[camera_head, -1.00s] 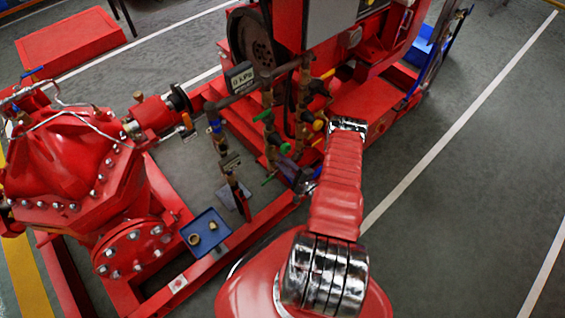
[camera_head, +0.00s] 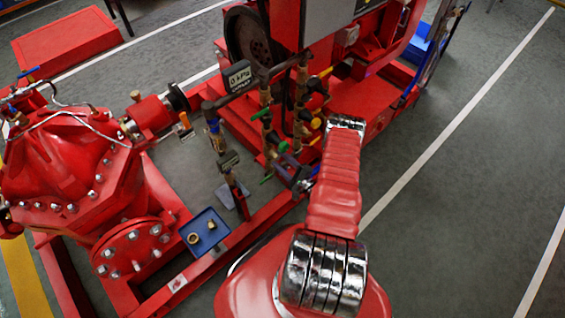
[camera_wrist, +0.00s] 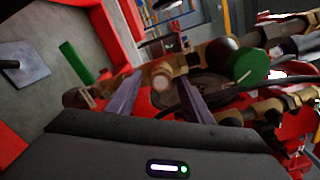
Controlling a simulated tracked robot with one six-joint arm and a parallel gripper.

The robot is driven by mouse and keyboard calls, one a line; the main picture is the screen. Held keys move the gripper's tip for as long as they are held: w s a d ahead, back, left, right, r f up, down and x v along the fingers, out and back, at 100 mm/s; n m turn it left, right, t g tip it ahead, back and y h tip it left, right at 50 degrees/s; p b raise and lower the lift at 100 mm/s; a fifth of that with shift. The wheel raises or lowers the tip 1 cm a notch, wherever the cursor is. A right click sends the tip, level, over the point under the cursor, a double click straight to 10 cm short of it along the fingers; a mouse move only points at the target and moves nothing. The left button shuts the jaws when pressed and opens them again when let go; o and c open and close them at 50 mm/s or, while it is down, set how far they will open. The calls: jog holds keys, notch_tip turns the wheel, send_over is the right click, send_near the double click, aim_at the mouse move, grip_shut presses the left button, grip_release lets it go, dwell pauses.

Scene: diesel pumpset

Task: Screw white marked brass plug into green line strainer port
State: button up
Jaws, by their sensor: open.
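My gripper (camera_head: 292,172) reaches in beside the brass pipework, partly hidden by my arm. In the wrist view its two purple-grey fingers (camera_wrist: 157,98) are apart. A round brass end (camera_wrist: 161,76) shows between and beyond them; I cannot tell whether it is a plug or a port, and no grip on it shows. A green round knob or cap (camera_wrist: 248,65) is to the right, and a green bar handle (camera_wrist: 77,62) is to the left. Two small brass-coloured pieces (camera_head: 194,238) (camera_head: 211,225) lie in the blue tray (camera_head: 222,236). No white mark can be made out.
Brass pipes (camera_wrist: 236,112) and a dark hose crowd the space around my fingers. A digital gauge (camera_head: 237,76) stands above the pipework. The red frame rail (camera_head: 245,231) runs below it, and a red pump (camera_head: 70,165) is at left. The floor at right is clear.

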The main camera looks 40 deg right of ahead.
jog(key=shift+s, duration=0.15)
jog(key=s, duration=1.3)
jog(key=shift+s, duration=0.25)
jog(key=shift+d, duration=0.15)
